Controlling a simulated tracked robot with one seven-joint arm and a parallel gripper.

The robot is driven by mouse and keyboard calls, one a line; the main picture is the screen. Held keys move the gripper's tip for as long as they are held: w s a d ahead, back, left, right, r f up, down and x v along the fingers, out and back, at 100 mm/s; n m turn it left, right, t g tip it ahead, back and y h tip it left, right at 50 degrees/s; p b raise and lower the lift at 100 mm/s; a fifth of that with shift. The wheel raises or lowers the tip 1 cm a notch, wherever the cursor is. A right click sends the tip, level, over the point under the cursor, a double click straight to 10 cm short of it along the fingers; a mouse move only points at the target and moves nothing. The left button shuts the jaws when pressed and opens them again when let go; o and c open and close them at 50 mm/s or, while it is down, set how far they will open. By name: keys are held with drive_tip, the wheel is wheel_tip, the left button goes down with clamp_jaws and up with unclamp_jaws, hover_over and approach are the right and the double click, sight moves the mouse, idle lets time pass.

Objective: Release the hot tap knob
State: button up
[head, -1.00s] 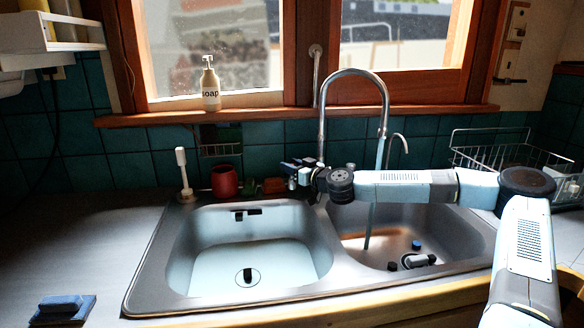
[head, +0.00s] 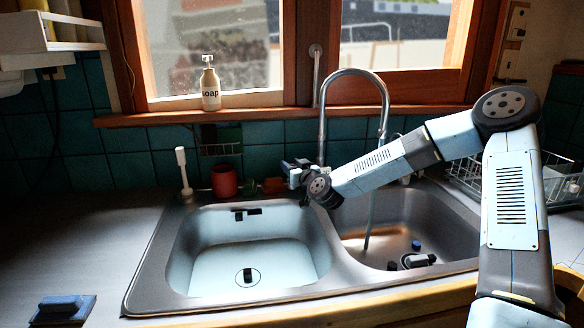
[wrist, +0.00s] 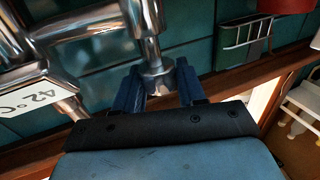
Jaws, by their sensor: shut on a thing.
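My gripper shows in the wrist view (wrist: 160,86) with its two dark blue fingers on either side of a chrome tap knob (wrist: 157,76). It is shut on this knob, which hangs from a chrome stem in the picture. In the head view my gripper (head: 290,170) is at the back edge of the sink, left of the tall curved spout (head: 322,110). The knob is hidden behind my gripper there. A thin bluish stream runs from the spout into the right basin (head: 400,225).
A red cup (head: 224,181) and a white brush (head: 183,172) stand behind the left basin (head: 215,260). A wire rack (head: 465,175) is at right. A soap bottle (head: 210,88) stands on the sill.

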drive_tip(key=shift+m+t+h, duration=0.7)
drive_tip(key=shift+m+h, duration=0.5)
drive_tip(key=shift+h, duration=0.6)
drive_tip(key=shift+m+t+h, duration=0.3)
drive_tip(key=shift+m+h, duration=0.6)
drive_tip(key=shift+h, duration=0.6)
drive_tip(key=m+h, duration=0.2)
drive_tip(key=h, duration=0.2)
drive_tip(key=m+h, duration=0.3)
drive_tip(key=shift+a+h, duration=0.1)
drive_tip(key=shift+h, duration=0.3)
drive_tip(key=m+g+h, duration=0.2)
drive_tip(key=h, duration=0.1)
drive_tip(key=m+g+h, duration=0.2)
drive_tip(key=m+h, duration=0.1)
drive_tip(key=h, duration=0.1)
drive_tip(key=shift+g, duration=0.4)
drive_tip(key=shift+m+g+h, duration=1.7)
drive_tip(key=shift+m+g, duration=0.4)
drive_tip(key=shift+g, duration=0.6)
drive_tip(key=o, duration=0.9)
drive_tip(key=shift+o, duration=0.2)
